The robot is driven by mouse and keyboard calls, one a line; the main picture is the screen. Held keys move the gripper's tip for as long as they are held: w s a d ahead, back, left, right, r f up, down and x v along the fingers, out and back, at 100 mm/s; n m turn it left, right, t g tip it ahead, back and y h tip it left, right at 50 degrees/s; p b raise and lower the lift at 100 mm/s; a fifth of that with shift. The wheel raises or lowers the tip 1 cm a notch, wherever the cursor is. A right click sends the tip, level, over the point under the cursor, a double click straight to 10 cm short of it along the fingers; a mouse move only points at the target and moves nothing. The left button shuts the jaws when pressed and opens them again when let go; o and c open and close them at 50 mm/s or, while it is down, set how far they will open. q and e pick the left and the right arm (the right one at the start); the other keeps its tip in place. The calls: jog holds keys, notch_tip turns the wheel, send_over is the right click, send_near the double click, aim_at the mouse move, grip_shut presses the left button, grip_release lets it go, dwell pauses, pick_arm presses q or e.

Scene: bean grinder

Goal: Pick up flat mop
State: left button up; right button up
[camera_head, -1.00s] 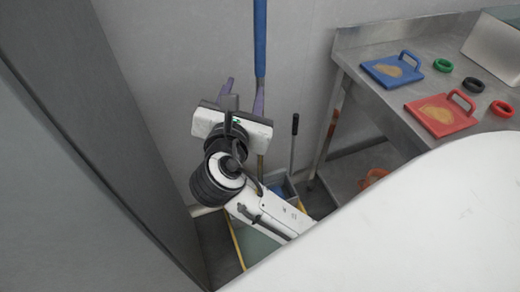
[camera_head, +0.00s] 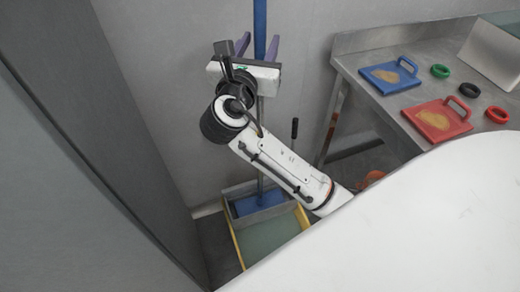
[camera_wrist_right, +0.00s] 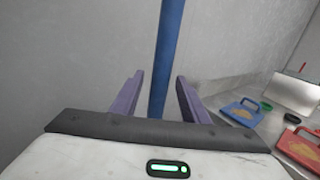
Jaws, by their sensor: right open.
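The flat mop stands upright by the wall, with a blue upper handle (camera_head: 260,14), a greyish lower pole and a blue head (camera_head: 258,204) low in a bucket. The handle also shows in the right wrist view (camera_wrist_right: 168,50). My right gripper (camera_head: 258,45) is open, its two purple fingers pointing toward the wall. In the right wrist view the handle shows in the gap between the fingertips (camera_wrist_right: 160,88); I cannot tell how deep between them it sits. My right wrist hides part of the pole. My left gripper is not in view.
The yellow bucket (camera_head: 236,243) stands on the floor beside a grey cabinet panel (camera_head: 110,150). A dark-tipped stick (camera_head: 294,128) leans nearby.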

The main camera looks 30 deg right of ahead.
jog(key=shift+w+d, duration=0.25)
jog(key=shift+d, duration=0.05)
grip_shut()
jog(key=shift+r, duration=0.1)
